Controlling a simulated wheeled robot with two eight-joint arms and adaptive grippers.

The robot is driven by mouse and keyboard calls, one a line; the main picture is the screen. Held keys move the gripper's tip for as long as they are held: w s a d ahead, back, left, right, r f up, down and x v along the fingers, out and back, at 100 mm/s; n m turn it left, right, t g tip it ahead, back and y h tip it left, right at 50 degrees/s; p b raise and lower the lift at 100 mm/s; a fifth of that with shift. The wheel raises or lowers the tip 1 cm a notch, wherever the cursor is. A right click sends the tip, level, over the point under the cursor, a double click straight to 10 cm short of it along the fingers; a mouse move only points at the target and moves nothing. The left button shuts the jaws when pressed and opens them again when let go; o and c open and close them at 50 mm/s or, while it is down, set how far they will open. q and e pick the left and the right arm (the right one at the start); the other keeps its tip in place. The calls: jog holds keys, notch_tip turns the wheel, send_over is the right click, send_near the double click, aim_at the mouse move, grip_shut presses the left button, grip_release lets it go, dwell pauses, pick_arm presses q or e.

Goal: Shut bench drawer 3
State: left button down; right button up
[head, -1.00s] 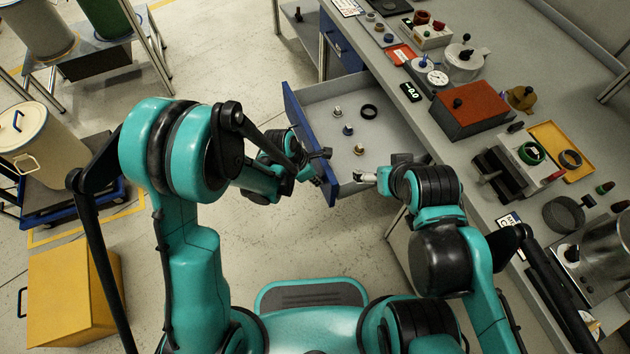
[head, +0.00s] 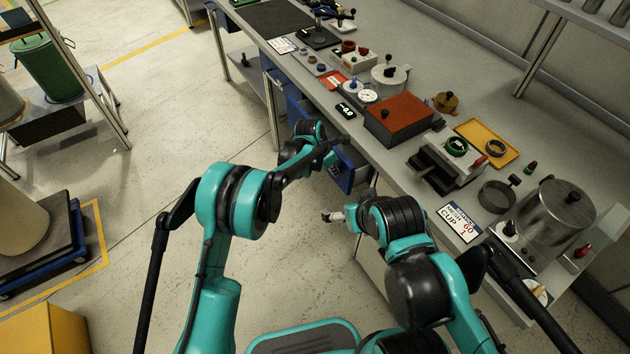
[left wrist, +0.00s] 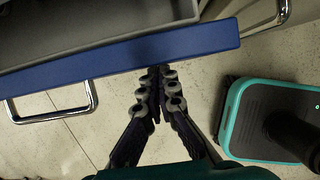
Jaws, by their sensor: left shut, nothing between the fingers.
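The drawer with a blue front (head: 346,172) is under the bench edge in the head view, partly hidden by my left arm. In the left wrist view its blue front (left wrist: 120,52) crosses the top, with a strip of grey interior (left wrist: 60,28) behind it and a metal handle (left wrist: 50,104) at left. My left gripper (head: 333,150) is at this front. Its fingers (left wrist: 157,78) are shut and empty, tips at the front's lower edge in the picture; I cannot tell whether they touch. My right gripper (head: 332,216) hangs in front of the bench; its jaws are unclear.
The bench top (head: 300,75) holds a red-brown box (head: 399,118), a steel pot (head: 556,212), a yellow tray (head: 487,142) and small parts. Another handle (left wrist: 272,14) shows in the wrist view. The floor (head: 150,170) at left is open.

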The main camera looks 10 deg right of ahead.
pick_arm(q)
jog(key=d, duration=0.2)
jog(key=w+d, duration=0.1)
jog(key=d, duration=0.2)
jog(key=w+d, duration=0.1)
jog(key=d, duration=0.1)
jog(key=shift+w+d, duration=0.2)
jog(key=shift+d+r, duration=0.1)
jog(key=shift+d, duration=0.05)
pick_arm(e)
jog(key=shift+a+r, duration=0.1)
jog(key=shift+r, duration=0.05)
